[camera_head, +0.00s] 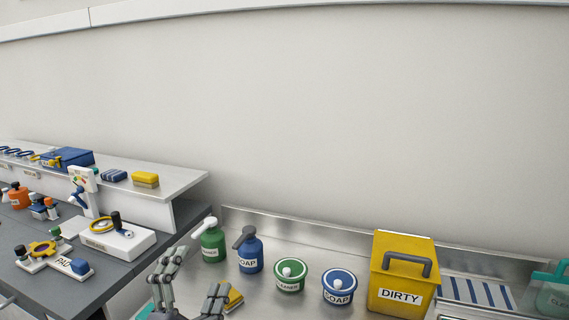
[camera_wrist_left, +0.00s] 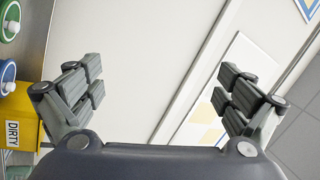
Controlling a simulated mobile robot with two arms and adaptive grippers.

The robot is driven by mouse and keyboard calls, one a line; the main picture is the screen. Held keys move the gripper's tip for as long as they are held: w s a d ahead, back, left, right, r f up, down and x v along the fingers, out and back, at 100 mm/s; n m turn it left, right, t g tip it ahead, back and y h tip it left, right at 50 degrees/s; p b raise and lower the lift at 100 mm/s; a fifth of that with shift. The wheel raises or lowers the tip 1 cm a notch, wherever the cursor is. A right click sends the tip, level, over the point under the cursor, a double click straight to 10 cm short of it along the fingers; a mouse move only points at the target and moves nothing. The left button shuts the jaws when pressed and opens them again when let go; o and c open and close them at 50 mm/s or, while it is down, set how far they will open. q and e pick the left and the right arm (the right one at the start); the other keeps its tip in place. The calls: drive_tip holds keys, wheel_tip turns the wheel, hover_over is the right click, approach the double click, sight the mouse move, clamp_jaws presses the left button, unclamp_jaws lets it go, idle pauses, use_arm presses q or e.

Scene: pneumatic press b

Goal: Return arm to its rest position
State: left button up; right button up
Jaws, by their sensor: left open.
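My left gripper (camera_head: 190,285) rises from the bottom of the head view, its fingers spread wide with nothing between them. It is in front of the metal counter (camera_head: 310,255), near the green cleaner bottle (camera_head: 213,243) and the blue soap bottle (camera_head: 250,252). In the left wrist view the two fingers of the gripper (camera_wrist_left: 160,95) stand far apart, with a pale wall or panel surface behind them. My right gripper is in neither view.
A yellow bin marked DIRTY (camera_head: 402,275), a green tub (camera_head: 290,275) and a blue tub (camera_head: 339,286) stand on the counter. A yellow item (camera_head: 234,298) lies close behind the fingers. At left, a dark bench (camera_head: 75,275) carries a white device (camera_head: 115,240) and a raised shelf (camera_head: 150,182).

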use_arm(q)
drive_tip(key=s+a+f+n+g+y, duration=0.35)
drive_tip(key=f+n+g, duration=0.2)
drive_tip(key=f, duration=0.45)
drive_tip(key=s+a+f+n+g+y, duration=0.35)
drive_tip(key=s+a+f+n, duration=0.2)
drive_tip(key=f, duration=0.45)
drive_tip(key=s+d+f+n+g+h, duration=0.1)
drive_tip(key=s+d+f+g, duration=0.1)
drive_tip(key=s+f+g, duration=0.55)
drive_tip(key=s+d+f+n+g+h, duration=0.2)
drive_tip(key=s+f, duration=0.3)
drive_tip(key=s, duration=0.6)
wheel_tip(320, 180, down, 24)
drive_tip(key=s+f, duration=0.1)
drive_tip(key=s+a+f+g, duration=0.2)
drive_tip(key=s+f, duration=1.4)
drive_tip(key=s, duration=0.1)
drive_tip(key=shift+a+m+y, duration=0.3)
drive_tip(key=shift+a+m, duration=0.05)
drive_tip(key=shift+m, duration=0.05)
drive_tip(key=shift+s+f, duration=0.1)
